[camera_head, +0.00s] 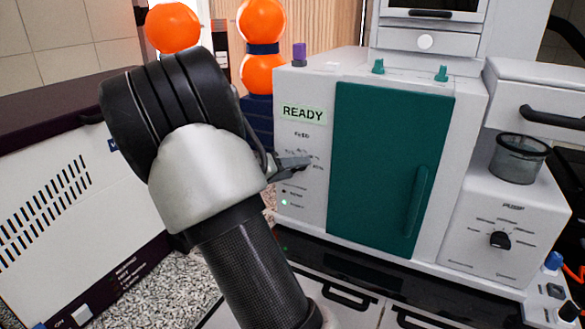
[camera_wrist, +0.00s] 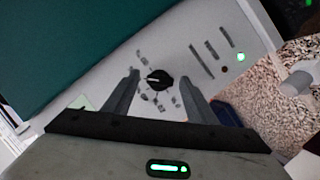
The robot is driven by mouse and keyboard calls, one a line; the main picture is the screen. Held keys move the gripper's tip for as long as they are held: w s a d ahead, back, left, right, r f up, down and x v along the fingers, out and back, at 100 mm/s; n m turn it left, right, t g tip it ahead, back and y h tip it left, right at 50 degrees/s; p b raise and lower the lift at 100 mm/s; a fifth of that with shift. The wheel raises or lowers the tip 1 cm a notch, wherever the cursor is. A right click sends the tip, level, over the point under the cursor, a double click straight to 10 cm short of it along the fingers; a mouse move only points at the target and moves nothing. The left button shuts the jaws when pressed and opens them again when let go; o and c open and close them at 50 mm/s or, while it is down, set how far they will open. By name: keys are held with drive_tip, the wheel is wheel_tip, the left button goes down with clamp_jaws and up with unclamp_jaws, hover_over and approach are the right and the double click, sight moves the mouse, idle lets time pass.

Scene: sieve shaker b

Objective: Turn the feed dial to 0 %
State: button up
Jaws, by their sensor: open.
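The feed dial (camera_wrist: 159,80) is a small black round knob with a pale pointer line on the white front panel of the sieve shaker (camera_head: 304,218). Printed scale marks surround it, too small to read. In the head view the "FEED" label shows, but the dial itself is hidden behind my gripper (camera_head: 303,165). In the wrist view my gripper (camera_wrist: 160,90) is open, with one finger on each side of the dial and a visible gap to each. I cannot tell how far the fingertips are from the panel.
A green "READY" display (camera_head: 303,113) sits above the dial area. A teal door (camera_head: 385,165) with a vertical handle is just right of it. A second black dial (camera_head: 500,240) is on the pump unit at right. A white vented machine (camera_head: 70,200) stands at left.

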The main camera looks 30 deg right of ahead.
drive_tip(key=shift+d, duration=0.15)
drive_tip(key=c, duration=1.1)
